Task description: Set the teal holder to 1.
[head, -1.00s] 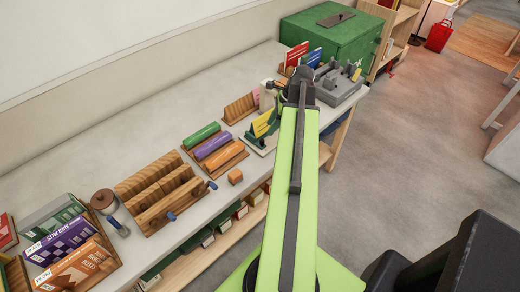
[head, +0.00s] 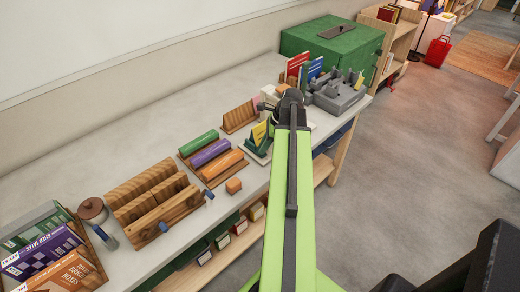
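The teal holder (head: 257,148) is a small dark green-teal stand with a yellow card (head: 260,131) in it. It is on a pale base on the long counter, just left of my arm. Its right side is partly covered by my arm, and I cannot read any setting on it. My gripper (head: 268,107) is a small dark shape at the end of my green arm, close above and behind the holder. Its fingers are too small and hidden to make out, and I cannot tell whether it touches the holder.
Behind are a wooden card rack (head: 238,116), a grey device (head: 338,93) and a green box (head: 335,45).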

